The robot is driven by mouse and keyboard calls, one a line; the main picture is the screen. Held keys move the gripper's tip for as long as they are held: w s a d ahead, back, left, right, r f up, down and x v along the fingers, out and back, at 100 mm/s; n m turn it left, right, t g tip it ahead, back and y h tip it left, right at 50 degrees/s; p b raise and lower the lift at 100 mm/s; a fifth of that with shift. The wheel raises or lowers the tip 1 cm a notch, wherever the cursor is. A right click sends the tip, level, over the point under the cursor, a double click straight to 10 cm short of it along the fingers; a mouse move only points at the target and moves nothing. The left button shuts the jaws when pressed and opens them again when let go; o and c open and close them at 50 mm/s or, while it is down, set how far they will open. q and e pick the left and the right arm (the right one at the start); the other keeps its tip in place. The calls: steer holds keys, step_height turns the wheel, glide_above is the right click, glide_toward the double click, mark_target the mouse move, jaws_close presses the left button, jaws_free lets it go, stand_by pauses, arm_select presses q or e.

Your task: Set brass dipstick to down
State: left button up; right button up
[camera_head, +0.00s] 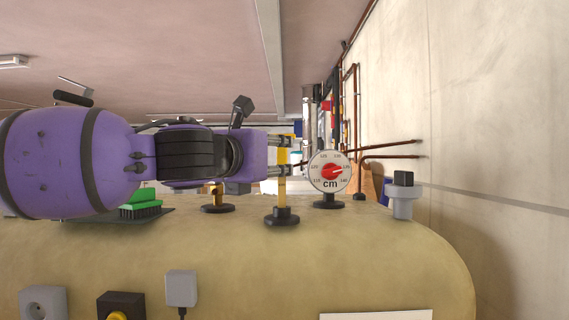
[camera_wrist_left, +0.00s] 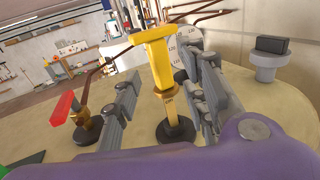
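The brass dipstick (camera_head: 282,190) is a yellow upright rod rising from a black round base on top of the tan boiler. In the left wrist view the dipstick (camera_wrist_left: 155,70) shows a wide T-shaped top and a brass collar lower down. My left gripper (camera_head: 286,155) reaches in from the left at the height of the dipstick's upper part. In the left wrist view its grey fingers (camera_wrist_left: 166,82) are spread, one on each side of the rod, with gaps visible. The rod's lower end is hidden in the base. My right gripper is not in view.
A grey fitting with a black cap (camera_head: 402,195) is farther right. A red-handled valve (camera_wrist_left: 66,108) is left of the dipstick. A green brush (camera_head: 141,203) lies on the boiler.

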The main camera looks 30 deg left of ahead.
mark_target(279, 162)
arm_select(q)
steer(key=w, duration=0.1)
steer(key=w+f+b, duration=0.1)
steer(key=w, duration=0.1)
steer(key=w+b, duration=0.1)
steer(key=shift+w+a+f, duration=0.2)
steer(key=shift+w+a, duration=0.05)
steer(key=shift+a, duration=0.15)
steer(key=shift+w+r, duration=0.15)
steer(key=shift+w, duration=0.15)
steer(key=shift+w+r, duration=0.2)
steer(key=shift+r, duration=0.2)
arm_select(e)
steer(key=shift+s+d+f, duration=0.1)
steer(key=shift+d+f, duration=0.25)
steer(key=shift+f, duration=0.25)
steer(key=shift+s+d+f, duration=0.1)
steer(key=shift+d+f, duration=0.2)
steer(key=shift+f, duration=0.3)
arm_select(q)
steer(key=shift+c, duration=0.5)
steer(key=c, duration=0.8)
jaws_close()
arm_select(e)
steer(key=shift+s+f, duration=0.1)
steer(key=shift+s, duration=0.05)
